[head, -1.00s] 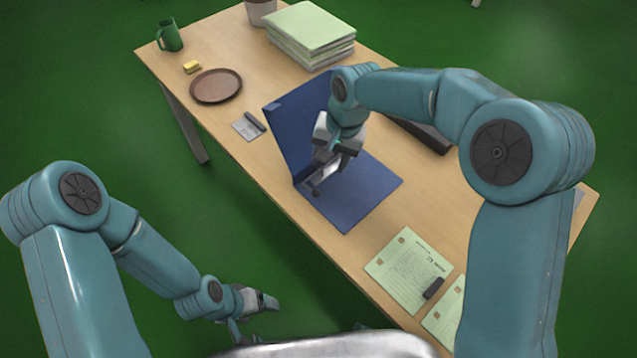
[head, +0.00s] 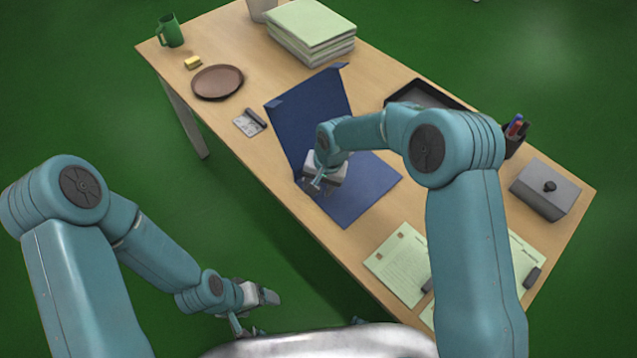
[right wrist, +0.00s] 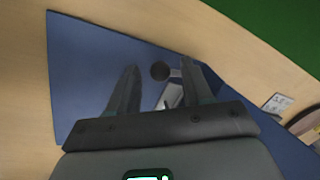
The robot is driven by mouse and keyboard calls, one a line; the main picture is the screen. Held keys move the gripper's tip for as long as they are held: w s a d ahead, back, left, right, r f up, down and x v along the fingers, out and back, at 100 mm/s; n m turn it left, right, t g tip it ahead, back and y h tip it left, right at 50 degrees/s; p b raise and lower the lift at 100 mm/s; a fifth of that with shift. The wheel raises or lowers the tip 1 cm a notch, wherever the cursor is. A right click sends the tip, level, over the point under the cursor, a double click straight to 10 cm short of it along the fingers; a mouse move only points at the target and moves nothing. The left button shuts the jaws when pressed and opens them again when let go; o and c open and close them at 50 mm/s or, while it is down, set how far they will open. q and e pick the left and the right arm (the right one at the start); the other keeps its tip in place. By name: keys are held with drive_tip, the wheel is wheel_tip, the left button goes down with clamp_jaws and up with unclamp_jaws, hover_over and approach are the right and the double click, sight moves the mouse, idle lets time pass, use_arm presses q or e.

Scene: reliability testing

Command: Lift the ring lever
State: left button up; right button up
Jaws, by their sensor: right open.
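A blue binder (head: 368,200) lies open on the wooden table, one cover raised at an angle. The right wrist view shows its metal ring mechanism (right wrist: 172,96) and the dark round end of the ring lever (right wrist: 160,70) on the blue surface. My right gripper (head: 314,186) is open above the binder near its fold. In the right wrist view its two fingers (right wrist: 165,75) stand on either side of the lever end, with no clear contact. In the head view my arm and gripper hide most of the mechanism. My left gripper (head: 254,311) is open and empty, off the table.
Paper sheets (head: 398,262) lie at the near end with dark blocks. A grey box (head: 545,188), pen cup (head: 514,138) and black tray (head: 425,94) stand right. A paper stack (head: 311,32), brown plate (head: 218,83), sponge (head: 193,63) and green mug (head: 170,31) are farther back.

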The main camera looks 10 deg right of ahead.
clamp_jaws()
drive_tip(key=shift+w+a+r+g+h, duration=0.35)
drive_tip(key=shift+r+g+h, duration=0.2)
drive_tip(key=shift+g, duration=0.3)
drive_tip(key=shift+w+a+r+g+h, duration=0.2)
drive_tip(key=shift+w+r+g+h, duration=0.25)
drive_tip(key=shift+g+h, duration=0.3)
